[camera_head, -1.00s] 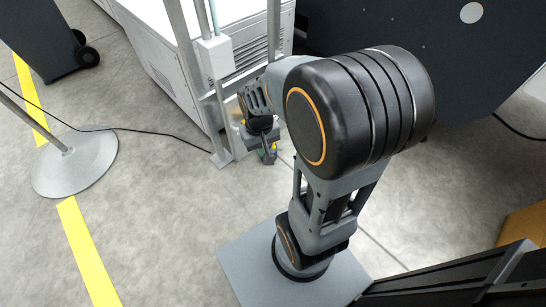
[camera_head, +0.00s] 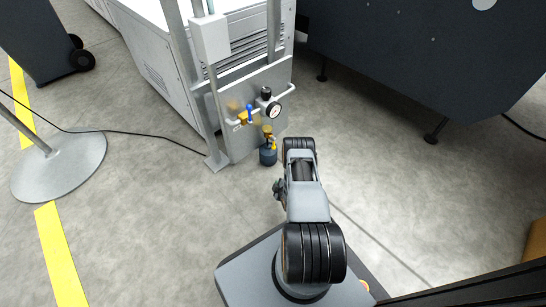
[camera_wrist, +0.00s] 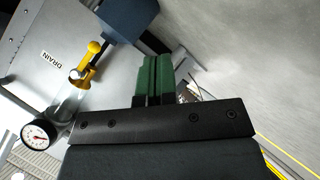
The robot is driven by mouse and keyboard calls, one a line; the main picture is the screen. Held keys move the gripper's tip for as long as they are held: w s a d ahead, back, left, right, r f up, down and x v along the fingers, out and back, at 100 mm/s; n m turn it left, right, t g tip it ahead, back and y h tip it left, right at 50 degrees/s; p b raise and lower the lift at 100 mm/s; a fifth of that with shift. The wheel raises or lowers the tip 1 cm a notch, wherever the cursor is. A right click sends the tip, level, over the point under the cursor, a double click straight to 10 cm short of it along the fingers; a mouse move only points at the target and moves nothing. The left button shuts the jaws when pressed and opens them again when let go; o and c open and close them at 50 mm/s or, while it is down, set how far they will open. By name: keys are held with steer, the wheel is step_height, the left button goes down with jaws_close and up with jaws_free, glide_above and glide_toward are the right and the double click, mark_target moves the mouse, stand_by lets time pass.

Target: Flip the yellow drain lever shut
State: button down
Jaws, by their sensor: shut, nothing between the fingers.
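The yellow drain lever (camera_wrist: 87,59) shows in the wrist view at upper left, with a round knob, slanting down-left from the knob across a yellow-orange fitting. A DRAIN label, upside down in this view, is on the grey panel (camera_wrist: 35,82) beside it. A dark blue block-like body (camera_wrist: 128,18) lies just above the knob. My gripper (camera_wrist: 156,62) shows its green fingers pressed together and empty, to the right of the lever and apart from it. In the head view my arm reaches toward the panel (camera_head: 240,88), and the fingertips cannot be made out.
A pressure gauge (camera_wrist: 39,133) sits at lower left in the wrist view. The head view shows a blue-handled valve (camera_head: 249,113) on the panel, and a dark blue bowl (camera_head: 267,154) below it. A dark machine (camera_head: 420,60) stands at right. Floor in front is clear.

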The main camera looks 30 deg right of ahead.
steer(key=w+r+n+t+h, duration=0.1)
steer(key=w+r+n+t, duration=0.2)
steer(key=r+n+t, duration=0.1)
step_height(320, 180, up, 2)
steer(key=shift+d+r+n+t, duration=0.2)
steer(key=shift+d+n+t, duration=0.15)
steer(key=shift+t, duration=0.45)
steer(key=shift+w, duration=0.1)
